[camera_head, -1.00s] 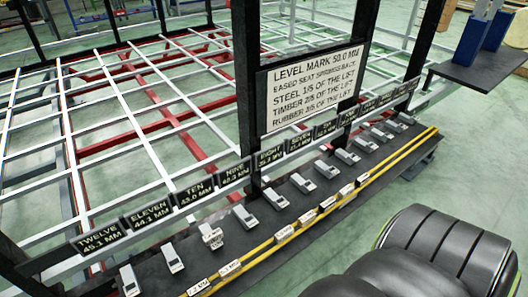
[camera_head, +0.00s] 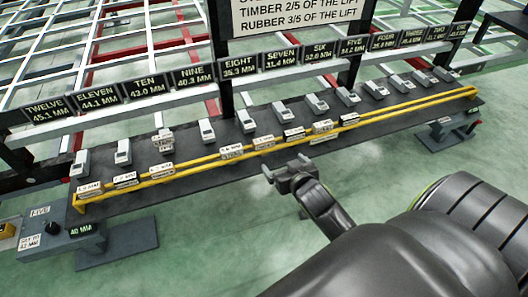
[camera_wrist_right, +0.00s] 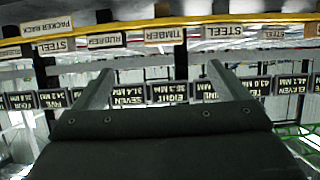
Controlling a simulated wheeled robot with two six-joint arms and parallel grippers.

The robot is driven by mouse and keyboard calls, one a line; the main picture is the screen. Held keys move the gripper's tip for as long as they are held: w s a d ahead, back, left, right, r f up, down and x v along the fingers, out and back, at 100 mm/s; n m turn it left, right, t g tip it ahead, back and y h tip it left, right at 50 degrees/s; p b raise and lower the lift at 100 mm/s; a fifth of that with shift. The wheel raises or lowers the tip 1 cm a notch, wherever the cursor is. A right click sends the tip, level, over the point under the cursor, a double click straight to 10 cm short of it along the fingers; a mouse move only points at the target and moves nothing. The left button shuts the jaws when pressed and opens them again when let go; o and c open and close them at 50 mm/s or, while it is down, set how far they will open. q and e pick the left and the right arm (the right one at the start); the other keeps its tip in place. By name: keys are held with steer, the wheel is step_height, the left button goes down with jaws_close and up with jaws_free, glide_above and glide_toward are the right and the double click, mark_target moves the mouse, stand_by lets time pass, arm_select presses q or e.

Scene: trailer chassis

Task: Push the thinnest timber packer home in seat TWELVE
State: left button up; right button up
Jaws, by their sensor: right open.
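The TWELVE plate (camera_head: 45,110), marked 45.1 MM, is at the far left of the beam. A pale seat block (camera_head: 81,163) stands below it, with no packer visible on it. Several small packers stand along the yellow-railed rack; their thickness labels are too small to read surely. In the wrist view, upside down, a packer marked TIMBER (camera_wrist_right: 165,35) stands between ones marked RUBBER (camera_wrist_right: 106,41) and STEEL (camera_wrist_right: 217,31). My right gripper (camera_head: 290,172) is open and empty, in front of the rack's middle. Its two fingers also show in the wrist view (camera_wrist_right: 157,85). My left gripper is out of view.
The yellow rail (camera_head: 270,147) runs along the front of the dark shelf. A light-coloured piece (camera_head: 163,140) sits at seat TEN. The green floor before the rack is open.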

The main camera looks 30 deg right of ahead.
steer(key=b, duration=0.3)
glide_toward(264, 140)
steer(key=x, duration=0.4)
steer(key=shift+w+d+f, duration=0.15)
steer(key=shift+f, duration=0.05)
steer(key=b+x, duration=0.1)
steer(key=x, duration=0.4)
steer(key=shift+w+b, duration=0.1)
steer(key=shift+b, duration=0.3)
steer(key=shift+w+f, duration=0.1)
steer(key=shift+w, duration=0.25)
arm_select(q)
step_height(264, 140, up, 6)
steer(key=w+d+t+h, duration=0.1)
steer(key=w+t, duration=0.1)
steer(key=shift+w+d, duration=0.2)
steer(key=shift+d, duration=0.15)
arm_select(e)
steer(key=c, duration=1.1)
